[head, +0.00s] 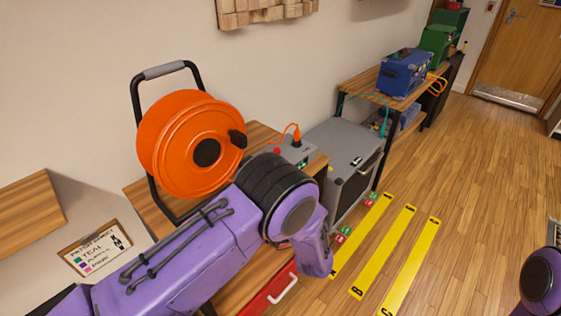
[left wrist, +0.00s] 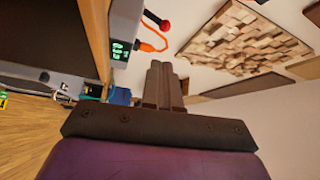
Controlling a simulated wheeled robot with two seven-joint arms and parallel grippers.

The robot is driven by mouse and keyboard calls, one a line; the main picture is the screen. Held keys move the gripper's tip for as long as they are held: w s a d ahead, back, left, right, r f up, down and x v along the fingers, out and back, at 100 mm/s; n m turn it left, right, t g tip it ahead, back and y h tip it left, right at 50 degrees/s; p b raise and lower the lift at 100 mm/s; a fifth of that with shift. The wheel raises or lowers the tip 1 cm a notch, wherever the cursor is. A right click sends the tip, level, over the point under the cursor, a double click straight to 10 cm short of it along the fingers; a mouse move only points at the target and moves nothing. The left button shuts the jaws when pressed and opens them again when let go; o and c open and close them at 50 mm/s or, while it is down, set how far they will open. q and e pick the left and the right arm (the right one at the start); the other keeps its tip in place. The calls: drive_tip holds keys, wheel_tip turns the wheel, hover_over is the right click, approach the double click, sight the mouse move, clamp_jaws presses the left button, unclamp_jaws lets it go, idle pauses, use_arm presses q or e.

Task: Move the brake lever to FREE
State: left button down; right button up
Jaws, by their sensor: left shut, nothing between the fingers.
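An orange cable reel (head: 180,120) in a black frame stands on a wooden bench. A black knob (head: 237,138) sticks out from its right side. A small red ball knob (head: 277,151) shows by a grey box (head: 297,155). In the left wrist view the red knob (left wrist: 165,25) sits on a short stem beside the box with a green display (left wrist: 118,50). I cannot tell which part is the brake lever, and no FREE marking is readable. My left gripper (left wrist: 165,72) is shut and empty, apart from the knob. My left arm hides its fingers in the head view. My right gripper is out of view.
An orange plug and cable (head: 295,132) rise from the grey box. A grey cabinet (head: 345,150) stands right of the bench, with a blue unit (head: 404,74) on a shelf beyond. Yellow floor strips (head: 385,250) lie in front. Open wooden floor is at right.

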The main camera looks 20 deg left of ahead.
use_arm(q)
drive_tip(key=shift+s+a+r+m+y, duration=0.1)
drive_tip(key=shift+a+m+y, duration=0.1)
drive_tip(key=shift+m, duration=0.4)
drive_tip(key=shift+s+a+r+m+y, duration=0.1)
drive_tip(key=shift+m+y, duration=0.1)
drive_tip(key=shift+m, duration=0.4)
drive_tip(key=b+x, duration=0.1)
drive_tip(key=x, duration=0.3)
drive_tip(key=b+x, duration=0.1)
drive_tip(key=x, duration=0.3)
drive_tip(key=b+x, duration=0.1)
drive_tip(key=x, duration=0.3)
drive_tip(key=shift+w+a+f, duration=0.3)
drive_tip(key=shift+w+a+r+b, duration=0.25)
drive_tip(key=shift+w+a+b, duration=0.15)
drive_tip(key=shift+w, duration=0.15)
